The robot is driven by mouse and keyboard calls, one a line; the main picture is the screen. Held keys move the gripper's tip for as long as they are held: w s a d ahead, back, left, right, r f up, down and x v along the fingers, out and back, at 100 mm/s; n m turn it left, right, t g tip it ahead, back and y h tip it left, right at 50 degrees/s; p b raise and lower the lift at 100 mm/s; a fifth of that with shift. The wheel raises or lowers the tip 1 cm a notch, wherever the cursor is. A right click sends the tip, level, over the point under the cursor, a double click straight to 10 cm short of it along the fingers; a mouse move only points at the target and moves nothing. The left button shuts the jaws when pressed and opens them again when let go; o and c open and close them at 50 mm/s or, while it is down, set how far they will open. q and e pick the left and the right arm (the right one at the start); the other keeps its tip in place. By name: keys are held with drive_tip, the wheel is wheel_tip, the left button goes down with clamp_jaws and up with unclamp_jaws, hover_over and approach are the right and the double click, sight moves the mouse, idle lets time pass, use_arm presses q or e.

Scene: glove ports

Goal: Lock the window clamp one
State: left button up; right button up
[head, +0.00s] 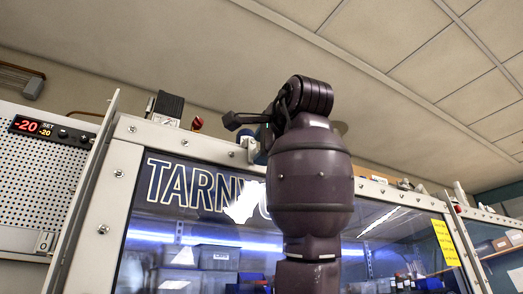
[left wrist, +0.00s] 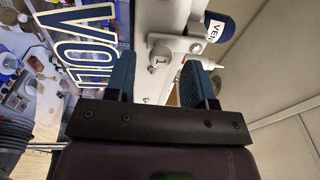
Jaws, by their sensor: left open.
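The window clamp one shows in the left wrist view as a pale metal piece with a round tag marked "1" (left wrist: 158,58), on the white window frame (left wrist: 166,20). My left gripper (left wrist: 158,76) is open, with one blue finger on each side of the tag. I see nothing held between the fingers, and cannot tell whether they touch the clamp. In the head view my left arm rises in front of the window (head: 400,235) and hides most of the gripper and the clamp. I cannot tell whether the clamp is locked. My right gripper is not in view.
A blue cylinder with a white label reading "VEN" (left wrist: 212,28) and a red-tipped white part (left wrist: 204,63) stand close to the right finger. A red temperature display (head: 38,127) is at the far left, and a yellow note (head: 445,243) is on the window's right.

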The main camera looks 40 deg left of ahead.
use_arm(q)
drive_tip(key=v, duration=0.9)
drive_tip(key=shift+d+b, duration=0.25)
drive_tip(key=shift+b, duration=0.2)
drive_tip(key=shift+s, duration=0.1)
